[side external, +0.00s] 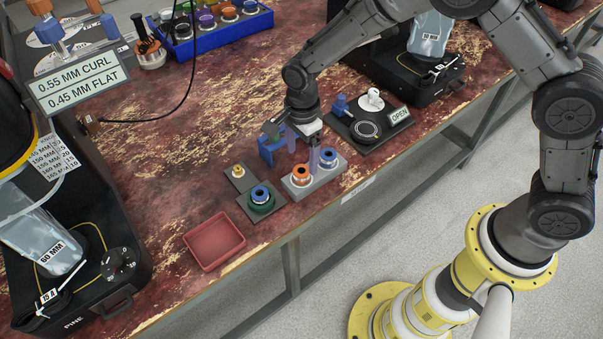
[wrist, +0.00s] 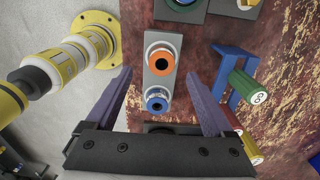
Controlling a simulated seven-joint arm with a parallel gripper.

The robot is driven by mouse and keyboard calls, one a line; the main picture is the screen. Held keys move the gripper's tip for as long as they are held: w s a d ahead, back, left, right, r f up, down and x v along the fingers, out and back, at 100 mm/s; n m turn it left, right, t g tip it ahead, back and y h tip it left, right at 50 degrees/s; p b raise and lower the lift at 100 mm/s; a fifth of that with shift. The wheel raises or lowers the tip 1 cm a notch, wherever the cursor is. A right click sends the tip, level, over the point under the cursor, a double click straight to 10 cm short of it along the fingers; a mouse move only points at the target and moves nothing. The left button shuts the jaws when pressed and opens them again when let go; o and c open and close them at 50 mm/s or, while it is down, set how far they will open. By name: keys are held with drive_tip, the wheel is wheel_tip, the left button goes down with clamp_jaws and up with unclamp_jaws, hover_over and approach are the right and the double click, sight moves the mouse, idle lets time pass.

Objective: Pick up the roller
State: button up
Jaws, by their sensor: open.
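Two rollers stand upright in a light grey block (side external: 315,180). One has an orange top (side external: 301,172) and the other a blue top (side external: 328,155), each with a dark centre hole. In the wrist view the orange-topped roller (wrist: 160,62) is farther up and the blue-topped roller (wrist: 156,99) is closer to the gripper body. My gripper (side external: 303,155) is just over the block. In the wrist view its purple fingers (wrist: 158,72) are spread apart, one on each side of the block, with nothing held. Finger height above the rollers is hard to judge.
A dark plate (side external: 243,204) left of the block bears a blue-topped, green-based piece (side external: 261,197). A small brass piece (side external: 238,170) is behind it. A red tray (side external: 190,247) lies front left.

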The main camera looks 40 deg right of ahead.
sight(301, 166)
wheel_tip(301, 166, down, 5)
drive_tip(key=shift+w+f, duration=0.1)
drive_tip(key=shift+w, duration=0.05)
clamp_jaws()
idle(0.5)
